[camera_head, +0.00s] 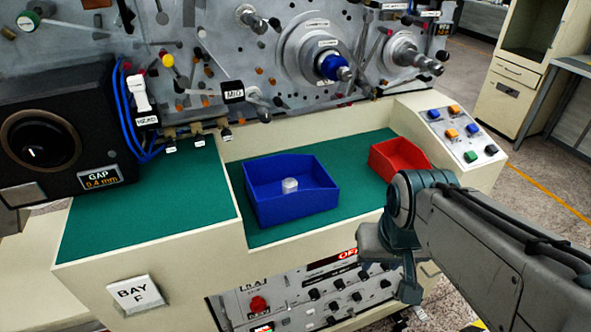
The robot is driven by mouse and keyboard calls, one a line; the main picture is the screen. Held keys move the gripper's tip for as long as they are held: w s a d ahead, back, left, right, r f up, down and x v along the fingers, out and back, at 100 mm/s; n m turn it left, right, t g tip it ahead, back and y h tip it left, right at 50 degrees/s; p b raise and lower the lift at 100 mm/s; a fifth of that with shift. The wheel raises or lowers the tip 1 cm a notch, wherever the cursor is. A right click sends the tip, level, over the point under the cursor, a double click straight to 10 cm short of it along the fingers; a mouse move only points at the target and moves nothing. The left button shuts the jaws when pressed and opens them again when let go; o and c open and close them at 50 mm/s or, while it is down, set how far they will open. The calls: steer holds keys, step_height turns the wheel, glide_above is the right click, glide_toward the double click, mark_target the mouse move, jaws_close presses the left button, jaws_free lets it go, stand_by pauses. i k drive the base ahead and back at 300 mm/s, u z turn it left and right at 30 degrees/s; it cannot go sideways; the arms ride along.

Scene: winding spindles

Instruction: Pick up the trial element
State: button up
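A small whitish, translucent cylinder (290,185) stands upright inside the blue bin (302,208); it is the only loose piece visible there, and no label on it names it as the trial element. The blue bin sits on the green mat of the machine's ledge. My gripper (388,279) is at the lower right, in front of the ledge and to the right of the blue bin. Its two fingers point down and stand apart, with nothing visible between them. It is clear of the cylinder and the bin.
A red bin (400,158) sits right of the blue one, behind my arm; its inside is partly seen. A button panel (461,132) lies further right. A black gauge box (56,140) stands left. Spindles (336,66) project above the ledge. The left green mat (150,205) is clear.

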mark_target(290, 185)
steer(key=z, duration=0.75)
steer(key=k, duration=1.05)
steer(key=z, duration=0.8)
steer(key=i, duration=1.3)
steer(key=u, duration=1.6)
steer(key=i, duration=0.6)
steer(key=u, duration=0.75)
